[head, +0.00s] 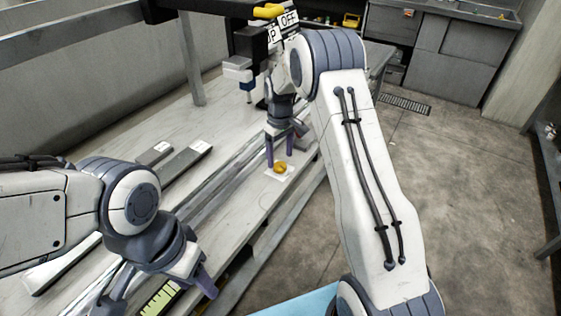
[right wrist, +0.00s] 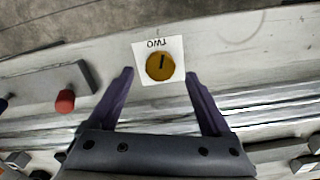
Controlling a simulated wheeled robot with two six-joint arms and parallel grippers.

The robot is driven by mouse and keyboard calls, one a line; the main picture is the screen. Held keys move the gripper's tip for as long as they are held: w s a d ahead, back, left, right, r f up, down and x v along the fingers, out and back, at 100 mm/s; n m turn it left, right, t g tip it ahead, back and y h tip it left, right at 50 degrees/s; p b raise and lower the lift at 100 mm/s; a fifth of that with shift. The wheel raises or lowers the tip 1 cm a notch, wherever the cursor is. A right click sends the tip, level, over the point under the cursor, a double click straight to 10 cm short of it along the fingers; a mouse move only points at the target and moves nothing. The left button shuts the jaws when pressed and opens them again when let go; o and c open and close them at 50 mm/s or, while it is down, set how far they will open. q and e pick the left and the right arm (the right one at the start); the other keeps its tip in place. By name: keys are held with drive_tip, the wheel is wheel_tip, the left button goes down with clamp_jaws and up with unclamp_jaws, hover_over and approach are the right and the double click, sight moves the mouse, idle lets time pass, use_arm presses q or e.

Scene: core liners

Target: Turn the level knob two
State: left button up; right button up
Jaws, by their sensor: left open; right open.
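The level knob two (head: 280,168) is a round yellow-orange knob on a white plate on the workbench. In the right wrist view the knob (right wrist: 160,66) has a dark pointer mark, and its plate reads TWO, upside down. My right gripper (head: 280,157) is open above and just beside the knob in the head view. In the right wrist view the right gripper's fingers (right wrist: 158,85) are apart, with the knob ahead between their tips and not gripped. My left gripper (head: 160,300) is open at the lower left, away from the knob, its lower part near the frame edge.
Metal rails (right wrist: 265,112) run along the workbench (head: 225,125) beside the knob. A grey block with a red button (right wrist: 65,101) lies left of my right gripper in the wrist view. Grey bars (head: 186,161) lie on the bench.

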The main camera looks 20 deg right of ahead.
sight(280, 165)
drive_tip(key=shift+f, duration=1.65)
drive_tip(key=shift+c, duration=0.3)
clamp_jaws()
drive_tip(key=shift+r+m+p, duration=0.2)
drive_tip(key=shift+m+p, duration=0.3)
drive_tip(key=shift+m, duration=0.4)
drive_tip(key=m, duration=0.3)
drive_tip(key=shift+w+f+p, duration=0.1)
drive_tip(key=shift+p, duration=0.2)
drive_tip(key=shift+o, duration=0.3)
unclamp_jaws()
wheel_tip(280, 165, up, 10)
drive_tip(key=shift+r+b, duration=0.25)
drive_tip(key=shift+b, duration=0.2)
